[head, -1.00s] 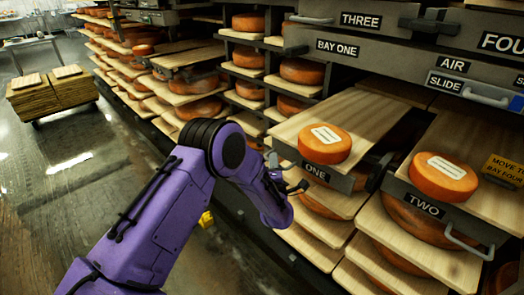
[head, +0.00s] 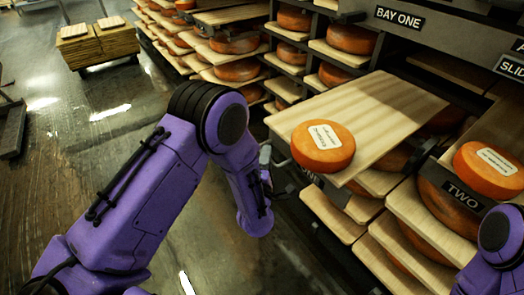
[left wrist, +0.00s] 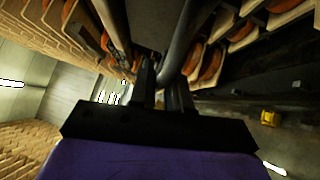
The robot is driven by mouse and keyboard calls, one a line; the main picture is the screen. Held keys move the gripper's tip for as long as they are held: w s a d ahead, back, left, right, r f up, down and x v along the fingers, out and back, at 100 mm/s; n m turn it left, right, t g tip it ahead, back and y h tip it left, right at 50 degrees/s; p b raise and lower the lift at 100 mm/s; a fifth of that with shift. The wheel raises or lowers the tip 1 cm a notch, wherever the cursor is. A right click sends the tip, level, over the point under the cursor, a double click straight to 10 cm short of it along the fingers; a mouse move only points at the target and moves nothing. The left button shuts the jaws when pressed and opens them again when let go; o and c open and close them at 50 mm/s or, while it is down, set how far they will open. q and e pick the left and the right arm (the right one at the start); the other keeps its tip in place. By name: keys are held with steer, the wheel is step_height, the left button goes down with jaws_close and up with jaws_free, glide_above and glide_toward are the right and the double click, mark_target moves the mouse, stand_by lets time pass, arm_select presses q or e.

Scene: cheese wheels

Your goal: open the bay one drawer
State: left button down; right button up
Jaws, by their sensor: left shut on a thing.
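The bay one drawer (head: 368,112) is a pale wooden board with a dark front plate marked ONE. It stands well out from the rack in the head view. An orange cheese wheel (head: 322,148) with a white label sits near its front edge. My left gripper (head: 271,172) is at the drawer's front, partly hidden behind my purple arm. In the left wrist view my left gripper (left wrist: 163,88) is shut on the drawer's dark bar handle (left wrist: 180,45). My right arm shows only at the lower right of the head view; its gripper is out of view.
Drawer two (head: 455,195) with its own cheese (head: 489,170) is beside it on the right. Cheese shelves (head: 225,60) line the rack behind. A stack of boards (head: 100,42) stands at the back left. The floor (head: 60,170) on the left is open.

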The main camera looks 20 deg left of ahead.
arm_select(q)
steer(key=shift+s+f, duration=0.1)
steer(key=shift+s, duration=0.05)
steer(key=c, duration=1.2)
jaws_free()
steer(key=v, duration=1)
steer(key=shift+s+b, duration=0.25)
steer(key=shift+b, duration=0.1)
